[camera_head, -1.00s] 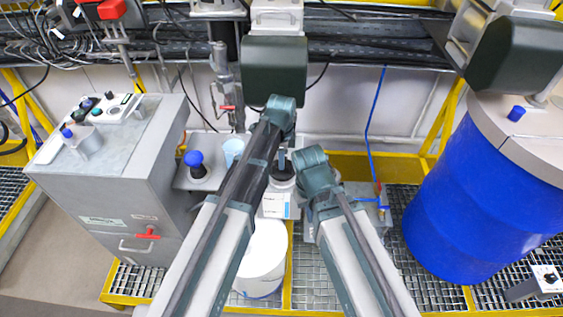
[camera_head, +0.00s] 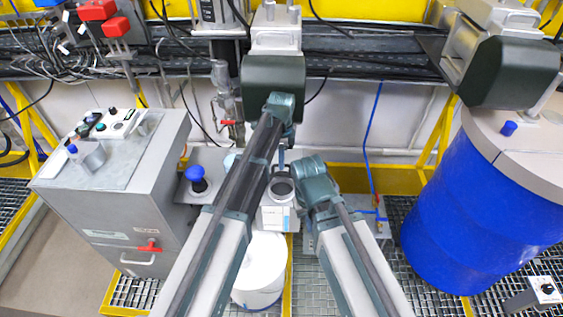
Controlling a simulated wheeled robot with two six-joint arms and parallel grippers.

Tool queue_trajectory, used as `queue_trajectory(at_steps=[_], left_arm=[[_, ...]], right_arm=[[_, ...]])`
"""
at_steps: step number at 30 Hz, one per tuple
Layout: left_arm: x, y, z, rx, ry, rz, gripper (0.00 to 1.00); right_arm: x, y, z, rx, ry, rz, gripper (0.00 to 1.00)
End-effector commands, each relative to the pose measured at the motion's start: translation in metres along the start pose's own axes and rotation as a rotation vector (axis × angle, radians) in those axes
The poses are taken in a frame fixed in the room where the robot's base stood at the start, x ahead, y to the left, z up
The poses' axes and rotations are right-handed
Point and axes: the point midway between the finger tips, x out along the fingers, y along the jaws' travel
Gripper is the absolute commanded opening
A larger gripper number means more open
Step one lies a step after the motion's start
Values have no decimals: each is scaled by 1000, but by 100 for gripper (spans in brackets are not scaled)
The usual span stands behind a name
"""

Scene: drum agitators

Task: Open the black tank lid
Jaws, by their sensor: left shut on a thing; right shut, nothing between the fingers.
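A small white tank (camera_head: 277,216) with a label stands between my two forearms, with a dark round top (camera_head: 282,188) inside a pale rim. I take this top for the black tank lid; whether it sits flat or is raised is too small to tell. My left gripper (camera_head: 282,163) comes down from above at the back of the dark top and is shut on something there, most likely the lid. My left forearm hides the tank's left side. My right gripper (camera_head: 300,207) is close to the tank's right side, shut and empty, its fingers mostly hidden by its wrist.
A large blue drum (camera_head: 480,205) stands at the right and a grey control cabinet (camera_head: 155,195) at the left. A white bucket (camera_head: 262,262) is below the tank. A blue knob (camera_head: 196,174) sticks up left of my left arm. A dark green motor block (camera_head: 273,88) hangs behind.

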Motion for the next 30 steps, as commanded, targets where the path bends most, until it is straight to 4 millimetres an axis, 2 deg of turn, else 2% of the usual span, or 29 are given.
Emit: queue_trajectory(at_steps=[1,8,9,14,24,30], left_arm=[[1,-5,0,-2,0,-10,0],[1,-4,0,-2,0,-10,0],[1,-4,0,-2,0,-10,16],[1,-3,0,-1,0,-7,45],[-1,-1,0,0,1,-4,45],[-12,-1,0,0,1,-4,45]], right_arm=[[1,0,0,0,0,0,0],[1,0,0,0,0,0,0],[1,0,0,0,0,0,0],[1,0,0,0,0,0,0],[-1,0,0,0,0,0,0],[-12,1,1,0,0,0,0]])
